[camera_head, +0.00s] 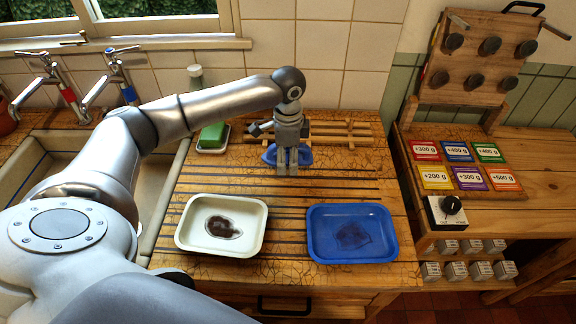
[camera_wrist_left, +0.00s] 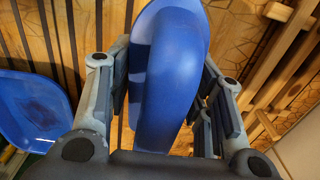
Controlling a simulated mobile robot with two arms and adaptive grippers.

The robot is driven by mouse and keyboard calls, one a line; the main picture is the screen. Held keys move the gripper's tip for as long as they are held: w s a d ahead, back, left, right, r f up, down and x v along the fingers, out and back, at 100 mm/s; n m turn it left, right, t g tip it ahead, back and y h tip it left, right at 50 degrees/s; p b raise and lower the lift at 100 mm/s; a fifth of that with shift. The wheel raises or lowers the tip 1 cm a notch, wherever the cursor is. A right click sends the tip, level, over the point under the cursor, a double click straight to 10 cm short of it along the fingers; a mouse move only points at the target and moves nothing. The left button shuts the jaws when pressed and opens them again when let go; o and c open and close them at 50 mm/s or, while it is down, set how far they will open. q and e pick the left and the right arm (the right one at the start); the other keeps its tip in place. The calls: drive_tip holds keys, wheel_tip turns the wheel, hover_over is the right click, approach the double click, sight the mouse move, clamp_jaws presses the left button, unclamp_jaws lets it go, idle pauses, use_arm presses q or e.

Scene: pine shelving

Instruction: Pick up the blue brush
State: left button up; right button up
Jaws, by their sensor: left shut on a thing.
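The blue brush (camera_wrist_left: 172,85) fills the middle of the left wrist view, between the two fingers. In the head view the blue brush (camera_head: 269,154) shows on both sides of my left gripper (camera_head: 287,168), at the back of the wooden drainboard. My left gripper (camera_wrist_left: 165,105) is shut on the brush, with a finger pad on each side of it. The gripper hides the middle of the brush in the head view. I cannot tell whether the brush touches the board. My right gripper is not in view.
A white tray (camera_head: 187,240) and a blue tray (camera_head: 314,246), each with a dark stain, stand at the front of the drainboard (camera_head: 285,285). A green block (camera_head: 212,136) lies to the left. A wooden rack (camera_head: 350,131) stands behind. Coloured weight cards (camera_head: 425,150) lie at right.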

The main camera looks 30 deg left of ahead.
use_arm(q)
drive_tip(key=s+d+r+b, duration=0.2)
drive_tip(key=s+d+r, duration=0.5)
drive_tip(key=s+r, duration=0.2)
drive_tip(key=shift+s, duration=1.25)
